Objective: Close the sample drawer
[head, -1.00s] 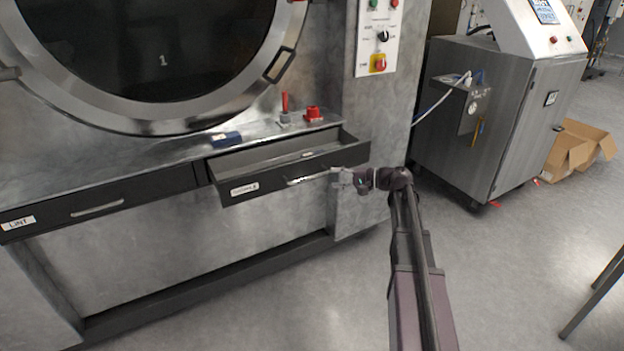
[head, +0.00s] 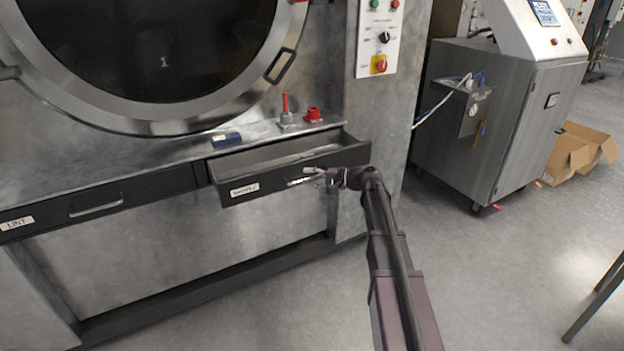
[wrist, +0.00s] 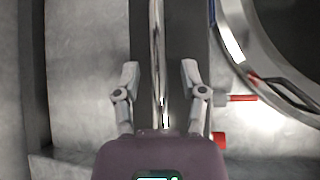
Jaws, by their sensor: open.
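The sample drawer (head: 267,186) stands pulled out from the grey machine in the head view, with a white label on the left of its dark front. Its metal handle (head: 298,181) is partly hidden by my gripper (head: 316,178), which is at the handle's right part. In the wrist view my gripper (wrist: 160,78) is open, with one finger on each side of the bright handle bar (wrist: 156,45). The dark drawer front (wrist: 184,35) lies behind the fingers. I cannot tell whether either finger touches the handle.
A shut lint drawer (head: 97,203) is to the left. A blue object (head: 226,139), a red lever (head: 285,103) and a red knob (head: 313,114) are on the ledge above. A steel cabinet (head: 490,115) and cardboard box (head: 580,152) stand right. Floor is clear between.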

